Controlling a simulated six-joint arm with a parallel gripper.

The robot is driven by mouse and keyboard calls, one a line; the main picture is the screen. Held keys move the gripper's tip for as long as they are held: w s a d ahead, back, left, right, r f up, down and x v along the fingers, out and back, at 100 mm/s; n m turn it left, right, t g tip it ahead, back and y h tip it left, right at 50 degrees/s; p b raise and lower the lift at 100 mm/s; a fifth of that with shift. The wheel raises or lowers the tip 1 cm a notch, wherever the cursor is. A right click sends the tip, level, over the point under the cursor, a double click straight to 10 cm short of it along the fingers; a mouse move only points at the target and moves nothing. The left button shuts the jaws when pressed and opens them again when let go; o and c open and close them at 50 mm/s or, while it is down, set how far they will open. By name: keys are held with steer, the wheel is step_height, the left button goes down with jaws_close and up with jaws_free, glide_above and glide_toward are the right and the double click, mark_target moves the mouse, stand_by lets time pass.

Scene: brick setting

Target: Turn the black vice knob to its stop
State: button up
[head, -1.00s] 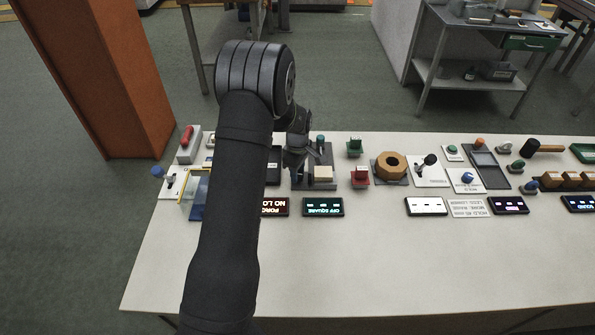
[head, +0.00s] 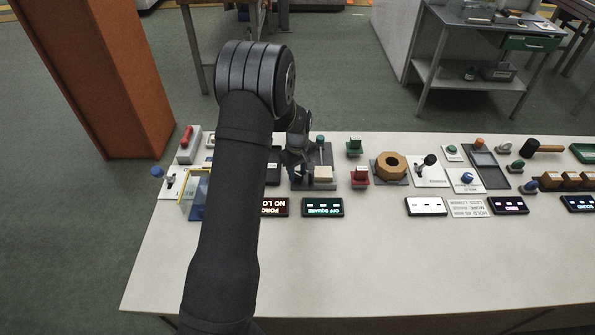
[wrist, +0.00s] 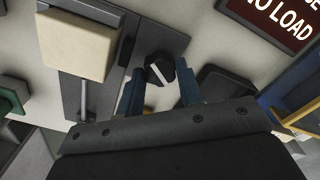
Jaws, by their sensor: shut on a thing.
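The black vice knob (wrist: 158,70), with a white line across it, shows in the wrist view at the edge of the grey vice base (wrist: 150,38). My gripper (wrist: 160,88) has its two blue fingers on either side of the knob, shut on it. A cream block (wrist: 75,45) sits on the vice beside the knob; the block also shows in the head view (head: 323,173). In the head view my gripper (head: 297,172) is at the vice's left end, and my arm and hand hide the knob.
A dark display reading "OFF SQUARE" (head: 322,207) lies in front of the vice, with a "NO LOAD" display (head: 274,207) left of it. Red (head: 360,176) and green (head: 355,147) pieces stand to the right. The table's front part (head: 400,270) is clear.

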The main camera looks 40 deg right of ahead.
mark_target(298, 174)
steer(key=o, duration=1)
steer(key=shift+c, duration=0.2)
steer(key=shift+r, duration=0.1)
step_height(298, 174, up, 17)
steer(key=shift+r, duration=0.15)
steer(key=shift+c, duration=1.3)
step_height(298, 174, down, 18)
steer(key=shift+r, duration=0.25)
